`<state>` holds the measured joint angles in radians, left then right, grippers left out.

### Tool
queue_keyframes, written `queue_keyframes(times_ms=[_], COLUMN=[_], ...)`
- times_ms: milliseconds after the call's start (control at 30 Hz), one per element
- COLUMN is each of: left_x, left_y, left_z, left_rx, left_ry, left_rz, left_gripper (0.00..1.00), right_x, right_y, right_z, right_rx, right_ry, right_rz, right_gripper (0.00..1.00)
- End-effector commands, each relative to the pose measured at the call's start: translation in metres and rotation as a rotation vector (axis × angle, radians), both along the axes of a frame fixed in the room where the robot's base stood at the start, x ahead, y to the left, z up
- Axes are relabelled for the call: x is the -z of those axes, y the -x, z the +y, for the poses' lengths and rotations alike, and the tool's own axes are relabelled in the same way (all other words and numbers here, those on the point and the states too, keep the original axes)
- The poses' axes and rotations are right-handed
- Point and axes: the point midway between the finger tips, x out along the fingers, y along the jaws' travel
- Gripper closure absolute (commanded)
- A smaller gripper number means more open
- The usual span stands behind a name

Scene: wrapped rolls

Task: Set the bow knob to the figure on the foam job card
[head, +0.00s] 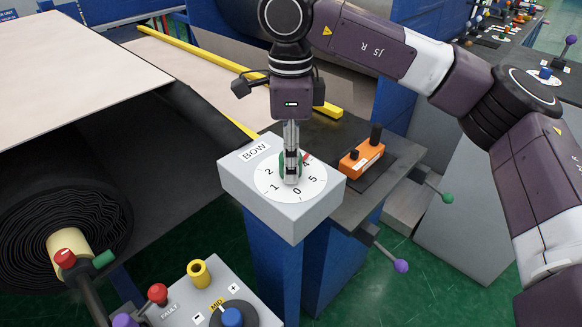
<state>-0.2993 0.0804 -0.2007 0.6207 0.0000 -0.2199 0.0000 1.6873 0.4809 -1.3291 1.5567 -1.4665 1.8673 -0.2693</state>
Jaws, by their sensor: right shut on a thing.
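The BOW box (255,190) is a light grey box on a blue post, with a round white dial (265,176) on its top. The figures 0, 1, 2, 4 and 5 show around the dial; the figure 3 is hidden behind my gripper. My right gripper (291,178) points straight down over the dial's middle and is shut on the bow knob (282,164), of which only a little green shows. A red mark shows beside the fingers, close to the 4. I cannot make out the foam job card in this view. My left gripper is not in view.
Levers with green (447,198) and purple (401,265) ends stick out nearby. A grey panel (185,313) with coloured knobs is at the bottom, and a dark roll (60,225) lies left.

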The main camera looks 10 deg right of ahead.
Motion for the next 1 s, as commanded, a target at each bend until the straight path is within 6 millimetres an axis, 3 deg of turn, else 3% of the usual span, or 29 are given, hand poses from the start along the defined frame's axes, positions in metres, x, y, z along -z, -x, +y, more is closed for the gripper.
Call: queue_keyframes(times_ms=[400,933,967,1000], left_x=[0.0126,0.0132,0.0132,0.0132], left_y=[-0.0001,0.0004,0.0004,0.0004], left_z=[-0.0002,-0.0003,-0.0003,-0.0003], left_rx=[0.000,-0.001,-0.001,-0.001], left_ry=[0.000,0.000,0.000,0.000], left_rz=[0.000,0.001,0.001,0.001], left_gripper=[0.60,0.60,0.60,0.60], right_x=[-0.0017,-0.0029,-0.0029,-0.0029], right_y=[-0.0011,-0.0014,-0.0015,-0.0014], right_z=[0.0002,0.0003,0.0003,0.0003], right_rx=[0.179,0.201,0.201,0.201], right_ry=[-0.003,-0.004,-0.004,-0.004], right_rz=[-0.005,-0.006,-0.006,-0.006], right_gripper=[0.93,0.93,0.67,0.62])
